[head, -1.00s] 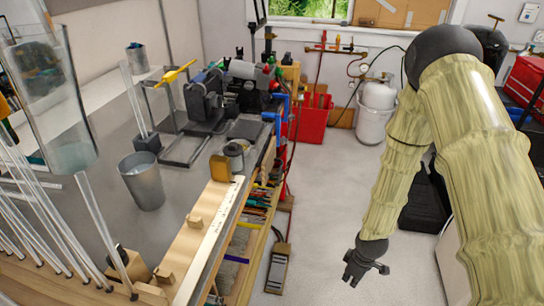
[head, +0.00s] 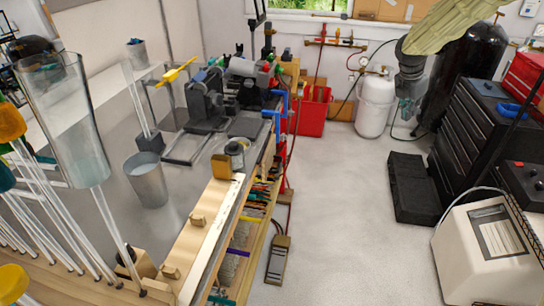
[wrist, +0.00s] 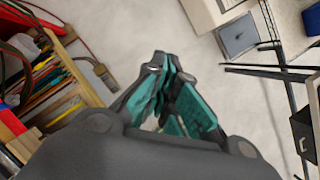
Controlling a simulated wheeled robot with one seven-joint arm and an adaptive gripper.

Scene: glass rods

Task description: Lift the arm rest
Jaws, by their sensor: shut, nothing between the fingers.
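No part in view is clearly recognisable as the arm rest. A pale wooden strip (head: 212,233) with small wooden blocks lies along the near right edge of the workbench, but I cannot tell if it is the arm rest.
The workbench (head: 105,190) fills the left, with a metal cup (head: 147,179), glass rods (head: 100,225) and a lathe-like machine (head: 215,103). A black tool cabinet (head: 485,140) and a beige machine (head: 490,250) stand at the right.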

